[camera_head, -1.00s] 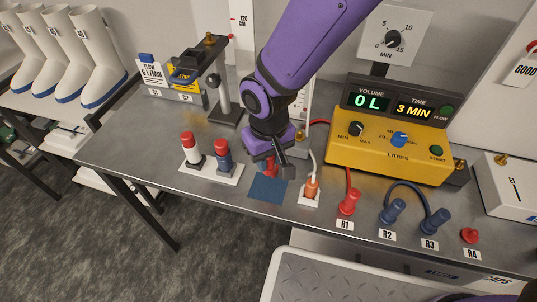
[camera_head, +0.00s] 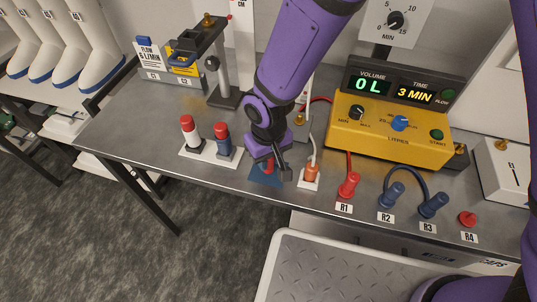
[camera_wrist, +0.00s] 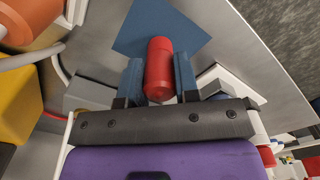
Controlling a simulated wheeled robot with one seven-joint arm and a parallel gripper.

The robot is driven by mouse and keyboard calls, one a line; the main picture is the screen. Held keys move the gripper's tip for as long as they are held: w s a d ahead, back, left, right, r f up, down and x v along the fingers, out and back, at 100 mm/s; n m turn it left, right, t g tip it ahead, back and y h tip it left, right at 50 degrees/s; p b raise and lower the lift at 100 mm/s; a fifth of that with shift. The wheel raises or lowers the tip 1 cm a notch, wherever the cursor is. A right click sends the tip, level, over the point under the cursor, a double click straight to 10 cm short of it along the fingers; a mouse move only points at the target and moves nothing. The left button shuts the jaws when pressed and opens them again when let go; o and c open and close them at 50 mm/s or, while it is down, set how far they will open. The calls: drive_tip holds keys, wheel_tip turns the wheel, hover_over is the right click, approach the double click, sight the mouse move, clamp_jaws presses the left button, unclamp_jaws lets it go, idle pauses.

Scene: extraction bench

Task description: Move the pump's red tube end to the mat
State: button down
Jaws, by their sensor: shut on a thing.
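My gripper (camera_head: 267,164) is shut on a red tube end (camera_head: 267,169), a red cylinder. In the wrist view the red tube end (camera_wrist: 160,66) sits between the two blue-grey fingers (camera_wrist: 158,80). The blue mat (camera_head: 258,180) lies on the bench below my gripper and is partly hidden by it. In the wrist view the mat (camera_wrist: 130,40) shows behind the red end. Whether the red end touches the mat I cannot tell. The yellow pump box (camera_head: 385,138) stands to the right, with red tubing at its left side.
A white holder with a white, red-topped plug (camera_head: 189,132) and a blue, red-topped plug (camera_head: 222,141) stands left of the mat. An orange plug (camera_head: 311,173) stands close on its right. Red plug R1 (camera_head: 348,186) and blue plugs (camera_head: 391,194) line the front edge.

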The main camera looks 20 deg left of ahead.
drive_tip(key=shift+f, duration=0.3)
idle(0.4)
drive_tip(key=c, duration=0.8)
unclamp_jaws()
wheel_tip(320, 180, up, 11)
drive_tip(key=shift+f, duration=0.1)
